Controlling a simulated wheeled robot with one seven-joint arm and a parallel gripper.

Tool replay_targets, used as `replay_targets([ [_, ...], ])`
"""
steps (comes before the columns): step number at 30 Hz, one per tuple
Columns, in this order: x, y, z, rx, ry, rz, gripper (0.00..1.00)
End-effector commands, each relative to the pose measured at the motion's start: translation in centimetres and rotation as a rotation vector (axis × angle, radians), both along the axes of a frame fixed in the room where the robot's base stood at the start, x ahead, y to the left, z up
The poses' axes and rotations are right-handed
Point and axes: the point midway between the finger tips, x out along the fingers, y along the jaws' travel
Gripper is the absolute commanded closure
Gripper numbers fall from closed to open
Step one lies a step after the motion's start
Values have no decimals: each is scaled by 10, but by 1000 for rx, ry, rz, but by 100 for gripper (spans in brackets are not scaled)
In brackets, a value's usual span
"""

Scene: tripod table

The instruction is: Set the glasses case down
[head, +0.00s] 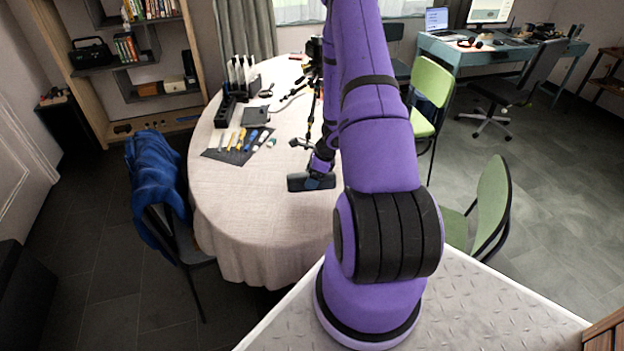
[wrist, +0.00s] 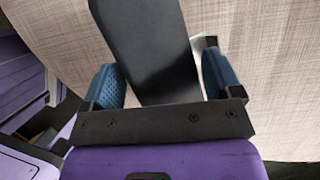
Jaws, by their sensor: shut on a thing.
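The glasses case (head: 298,183) is a dark, long box at the near part of the oval table with a cream cloth (head: 265,235). In the wrist view the case (wrist: 147,45) runs up from between the two blue finger pads. My gripper (head: 316,180) is shut on the case; in the wrist view its pads (wrist: 163,85) stand on either side of it. The cloth shows behind the case. I cannot tell whether the case touches the cloth or is held just above it. My arm hides part of the table to the right.
A dark mat with several tools (head: 237,143) lies at the table's left. Behind it are a black rack (head: 238,78) and a dark flat box (head: 255,116). A black tripod (head: 313,95) stands beyond my gripper. The cloth left of and in front of the case is clear.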

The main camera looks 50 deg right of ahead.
Motion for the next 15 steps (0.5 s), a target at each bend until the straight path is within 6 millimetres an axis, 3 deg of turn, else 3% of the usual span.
replay_targets([
  [5,1,0,15,-1,-2,2,66],
  [15,-41,22,17,2,2,-2,66],
])
